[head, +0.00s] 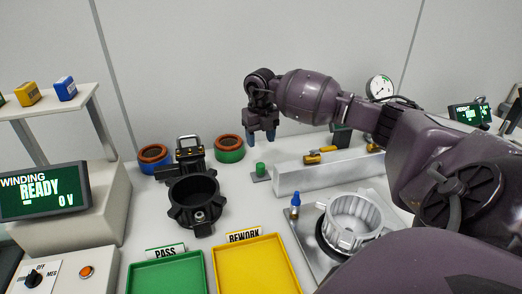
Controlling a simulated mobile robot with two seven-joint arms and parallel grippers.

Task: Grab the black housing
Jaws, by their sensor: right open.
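The black housing (193,205) is a round, open-topped part with lugs around its side. It stands upright on the white table left of centre, just behind the pass and rework trays. My right gripper (262,136) points down, open and empty, above the back of the table. It is to the right of the housing and farther back, clear of it. My left gripper is not in view.
A green tray (166,276) and a yellow tray (258,268) lie in front. A metal clamp fixture (188,152) is right behind the housing, with wound rings (229,148) nearby. A silver housing (352,219) sits on a plate at right. A white block (325,174) lies behind it.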

